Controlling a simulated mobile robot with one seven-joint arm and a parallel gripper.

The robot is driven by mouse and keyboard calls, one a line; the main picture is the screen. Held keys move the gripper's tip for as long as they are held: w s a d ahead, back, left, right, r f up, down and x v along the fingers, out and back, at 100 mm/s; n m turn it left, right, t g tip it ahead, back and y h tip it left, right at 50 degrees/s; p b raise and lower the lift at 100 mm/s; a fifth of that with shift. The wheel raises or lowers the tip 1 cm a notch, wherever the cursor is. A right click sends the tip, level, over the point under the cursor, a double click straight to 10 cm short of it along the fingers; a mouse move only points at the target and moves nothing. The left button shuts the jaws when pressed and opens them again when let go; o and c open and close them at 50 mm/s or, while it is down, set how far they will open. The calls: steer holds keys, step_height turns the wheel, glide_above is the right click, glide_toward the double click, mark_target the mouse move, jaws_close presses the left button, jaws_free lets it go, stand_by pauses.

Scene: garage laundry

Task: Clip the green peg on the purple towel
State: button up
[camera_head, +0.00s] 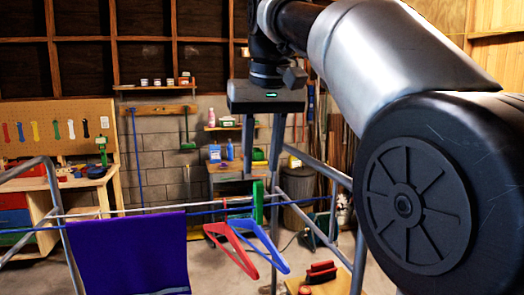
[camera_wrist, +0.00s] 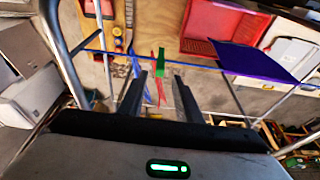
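The purple towel (camera_head: 130,253) hangs over the line at the left in the head view. It shows at the upper right in the wrist view (camera_wrist: 250,60). The green peg (camera_head: 258,202) stands upright on the line, right of the towel, by the hangers; the wrist view also shows it (camera_wrist: 160,55). My gripper (camera_head: 261,172) points down just above the peg. Its two fingers are apart with nothing held between them. In the wrist view the peg lies just beyond and between the fingertips (camera_wrist: 160,76).
A red hanger (camera_head: 231,250) and a blue hanger (camera_head: 262,248) hang on the line close to the peg. The metal rack frame (camera_head: 62,220) carries the lines. A workbench (camera_head: 100,183) stands at the back left, a red crate (camera_wrist: 222,30) lies on the floor.

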mark_target(259, 182)
steer(key=b+x, duration=0.2)
steer(key=x, duration=0.1)
steer(key=shift+s, duration=0.1)
steer(key=shift+b+x, duration=0.8)
steer(key=shift+x, duration=1.25)
jaws_close()
steer(key=shift+r+p, duration=2.85)
steer(key=shift+p, duration=0.05)
